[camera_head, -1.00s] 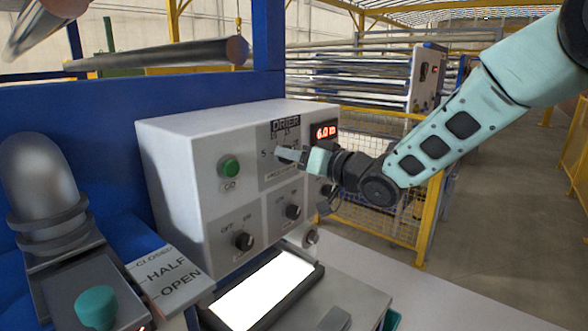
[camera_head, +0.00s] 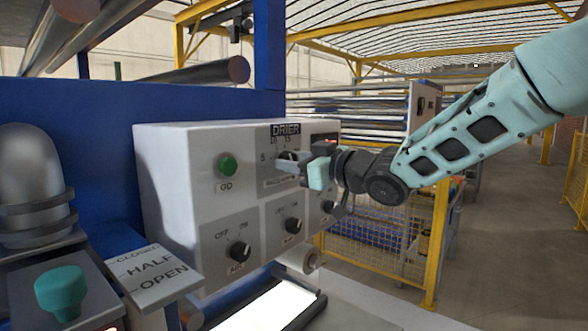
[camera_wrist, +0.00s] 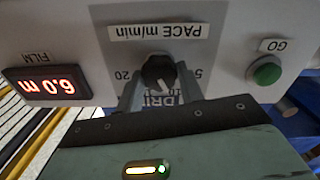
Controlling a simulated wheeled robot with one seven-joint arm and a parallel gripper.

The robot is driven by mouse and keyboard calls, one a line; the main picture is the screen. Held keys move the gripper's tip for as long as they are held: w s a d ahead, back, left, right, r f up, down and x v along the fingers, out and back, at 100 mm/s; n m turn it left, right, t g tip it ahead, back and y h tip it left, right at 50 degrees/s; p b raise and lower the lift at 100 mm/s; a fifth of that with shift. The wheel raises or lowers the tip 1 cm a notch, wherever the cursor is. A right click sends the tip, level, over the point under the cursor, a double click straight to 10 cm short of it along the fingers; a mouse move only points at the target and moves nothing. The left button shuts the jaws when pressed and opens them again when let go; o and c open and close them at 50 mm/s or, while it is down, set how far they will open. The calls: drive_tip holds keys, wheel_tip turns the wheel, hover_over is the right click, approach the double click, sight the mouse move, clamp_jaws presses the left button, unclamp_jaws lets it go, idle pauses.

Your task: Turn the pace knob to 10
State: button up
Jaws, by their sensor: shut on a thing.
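The pace knob (camera_wrist: 157,70) is a dark round knob under the "PACE m/min" label (camera_wrist: 158,31), upside down in the wrist view. My gripper (camera_wrist: 160,92) has one finger on each side of it and is shut on it. A white mark on the knob points down and slightly right in the wrist view. The 20 shows left of the knob and the 5 right; the 10 is hidden by my gripper there. In the head view my gripper (camera_head: 291,159) is at the dial of the drier panel (camera_head: 180,150), where 5, 10 and 15 show and it partly covers the knob.
A green GO button (camera_wrist: 267,71) sits beside the dial. A red display (camera_wrist: 46,83) reads 6.0 m. Several dark knobs, such as the off/on knob (camera_head: 240,251), are lower on the panel. A yellow fence (camera_head: 375,245) stands behind my arm.

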idle(0.4)
drive_tip(key=o, duration=1)
drive_tip(key=b+v, duration=0.3)
drive_tip(key=v, duration=1.4)
drive_tip(key=shift+d, duration=0.2)
drive_tip(key=shift+s, duration=0.15)
